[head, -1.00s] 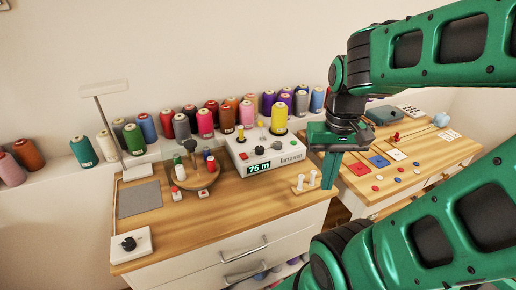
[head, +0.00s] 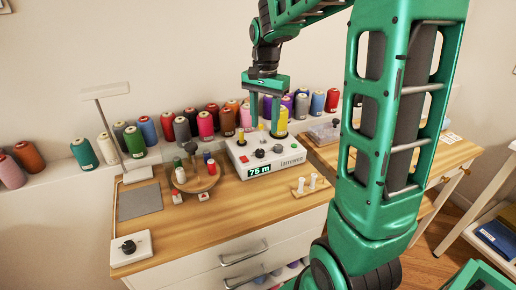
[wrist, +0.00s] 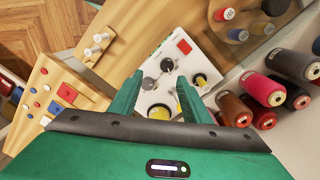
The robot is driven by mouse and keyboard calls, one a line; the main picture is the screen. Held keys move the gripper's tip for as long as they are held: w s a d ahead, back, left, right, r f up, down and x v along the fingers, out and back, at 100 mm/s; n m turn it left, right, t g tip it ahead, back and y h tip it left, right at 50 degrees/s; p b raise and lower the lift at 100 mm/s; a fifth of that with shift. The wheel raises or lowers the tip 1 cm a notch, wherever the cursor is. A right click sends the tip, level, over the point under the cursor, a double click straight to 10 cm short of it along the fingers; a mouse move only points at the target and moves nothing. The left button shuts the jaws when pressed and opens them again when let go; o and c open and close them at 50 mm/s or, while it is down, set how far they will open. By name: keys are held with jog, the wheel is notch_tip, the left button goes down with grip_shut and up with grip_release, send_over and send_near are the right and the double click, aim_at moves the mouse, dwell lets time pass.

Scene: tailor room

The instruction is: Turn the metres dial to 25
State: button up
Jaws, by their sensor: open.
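The white winding machine (head: 266,158) stands at the back of the wooden cabinet top. Its green display (head: 259,170) reads 75 m. Two dark round knobs, a left one (head: 260,153) and a right one (head: 278,149), sit on its top face; I cannot tell which is the metres dial. A yellow spool (head: 283,122) stands on its back right. My gripper (head: 264,129) is open and empty, pointing down above the machine. In the wrist view, the machine (wrist: 151,99) and its knobs (wrist: 167,65) show between and beyond the spread fingers, apart from them.
Thread cones (head: 206,124) line the shelf behind. A round wooden spool stand (head: 196,180) is left of the machine, a small peg block (head: 310,186) to its right. A white box with a dark knob (head: 128,247) is at front left. The front cabinet top (head: 235,205) is clear.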

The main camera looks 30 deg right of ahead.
aim_at(260, 151)
jog(key=f, duration=0.3)
jog(key=w+f, duration=0.1)
jog(key=f, duration=0.7)
jog(key=shift+w+a, duration=0.2)
jog(key=shift+w, duration=0.2)
jog(key=shift+c, duration=0.5)
jog(key=c, duration=0.9)
